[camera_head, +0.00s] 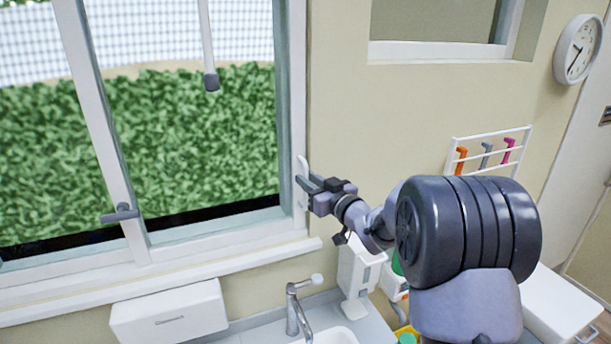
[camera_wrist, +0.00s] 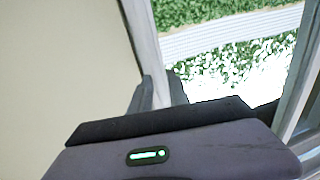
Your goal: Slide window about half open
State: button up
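The window (camera_head: 288,110) has white frames and fills the left of the head view. A white upright handle (camera_head: 303,168) is on its right-hand frame. A grey lever handle (camera_head: 120,213) is on the upright bar further left. My gripper (camera_head: 304,184) is at the white handle, its fingers pointing left. In the wrist view, the dark fingertips of my gripper (camera_wrist: 160,92) are apart, with a white upright strip (camera_wrist: 154,70) between them. I cannot tell whether they press on it. Part of the handle is hidden by the fingers.
Below are a white sill (camera_head: 170,282), a white box (camera_head: 170,312) and a tap (camera_head: 296,305) at a sink. A wand (camera_head: 208,45) hangs before the glass. A white rack (camera_head: 490,150) and a clock (camera_head: 577,48) are on the wall to the right.

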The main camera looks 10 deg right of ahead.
jog(key=shift+w+a, duration=0.25)
jog(key=shift+w, duration=0.4)
grip_shut()
dwell(1.0)
